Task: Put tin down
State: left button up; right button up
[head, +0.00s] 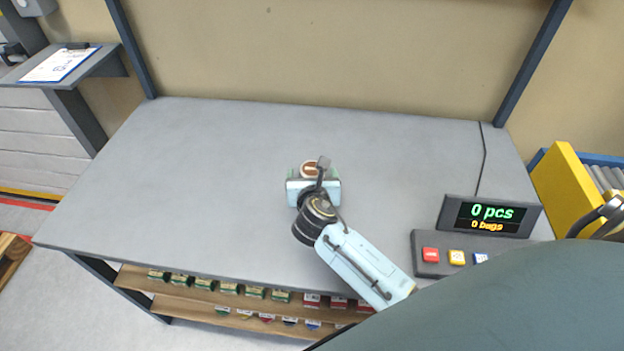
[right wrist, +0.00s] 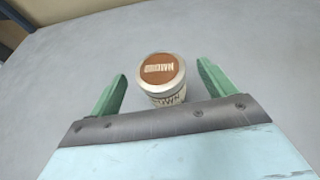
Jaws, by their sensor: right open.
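A round tin (right wrist: 161,77) with a brown lid and a pale lettered side stands upright on the grey table. In the right wrist view it sits between the two green fingers of my right gripper (right wrist: 162,85), with a gap on each side. The gripper is open. In the head view the tin's lid (head: 308,169) shows just beyond my right gripper (head: 314,175), which partly covers it. The tin is near the middle of the tabletop (head: 210,180). My left gripper is not in view.
A counter display (head: 490,215) and a button panel (head: 450,257) stand at the table's right. A yellow bin (head: 575,195) is beyond the right edge. Shelves below the front edge hold several small boxes (head: 228,288). The table's left and back are clear.

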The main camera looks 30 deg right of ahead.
jog(key=shift+w+d+f, duration=0.1)
jog(key=shift+w, duration=0.1)
jog(key=c, duration=1.1)
jog(key=shift+c, duration=0.5)
